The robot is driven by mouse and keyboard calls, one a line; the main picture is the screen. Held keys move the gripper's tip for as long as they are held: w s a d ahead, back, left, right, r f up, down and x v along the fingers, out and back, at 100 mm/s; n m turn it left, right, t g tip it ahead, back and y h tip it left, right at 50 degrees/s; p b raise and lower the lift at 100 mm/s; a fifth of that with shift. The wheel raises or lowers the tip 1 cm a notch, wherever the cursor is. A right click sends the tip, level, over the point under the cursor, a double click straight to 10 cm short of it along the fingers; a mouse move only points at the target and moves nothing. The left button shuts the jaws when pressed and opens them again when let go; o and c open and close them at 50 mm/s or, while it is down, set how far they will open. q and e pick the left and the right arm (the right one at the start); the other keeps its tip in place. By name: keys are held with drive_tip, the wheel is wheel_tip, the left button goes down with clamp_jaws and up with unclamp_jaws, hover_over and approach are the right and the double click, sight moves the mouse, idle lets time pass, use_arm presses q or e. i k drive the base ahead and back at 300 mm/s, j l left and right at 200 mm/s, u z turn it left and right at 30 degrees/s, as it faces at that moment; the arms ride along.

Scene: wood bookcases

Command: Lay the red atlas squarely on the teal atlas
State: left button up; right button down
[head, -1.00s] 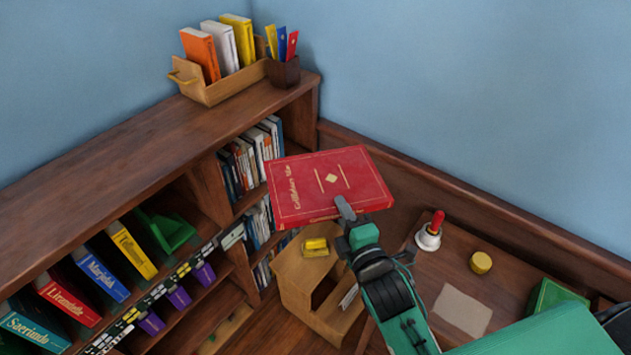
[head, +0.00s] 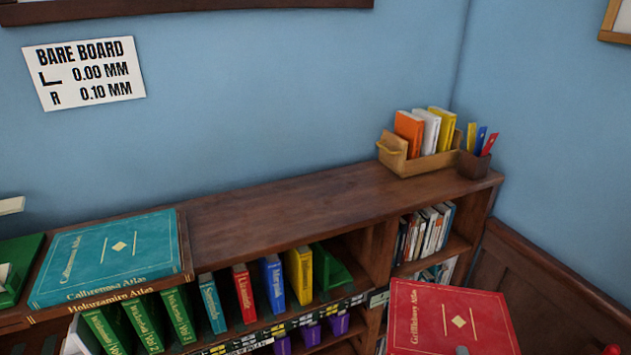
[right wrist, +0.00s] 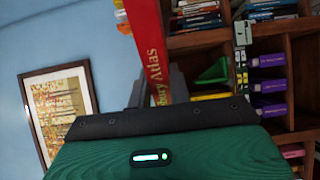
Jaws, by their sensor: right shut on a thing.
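The teal atlas (head: 105,258) lies flat on the bookcase top at the left in the head view, on top of a brown atlas (head: 110,295). The red atlas (head: 430,310) is at the lower right, cover up, in front of the bookcase and well apart from the teal one. My right gripper (right wrist: 157,90) is shut on the red atlas; in the wrist view its fingers clasp the spine (right wrist: 146,30). In the head view only a grey fingertip shows on the cover. My left gripper is not in view.
The bookcase top (head: 290,213) is clear between the teal atlas and a wooden book caddy (head: 435,162). A pen cup (head: 474,164) stands beside the caddy. A green tray-like thing (head: 20,265) is left of the teal atlas. Upright books (head: 243,293) fill the shelf below.

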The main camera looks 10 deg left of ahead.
sight(108, 264)
drive_tip(key=k+j, duration=0.15)
drive_tip(key=j, duration=0.2)
drive_tip(key=k+j+u, duration=0.15)
drive_tip(key=j, duration=0.15)
drive_tip(key=k+j, duration=0.1)
drive_tip(key=j, duration=0.25)
drive_tip(key=k+j+u, duration=0.1)
drive_tip(key=j, duration=0.25)
drive_tip(key=k+j, duration=0.15)
drive_tip(key=j, duration=0.2)
drive_tip(key=l+u, duration=0.05)
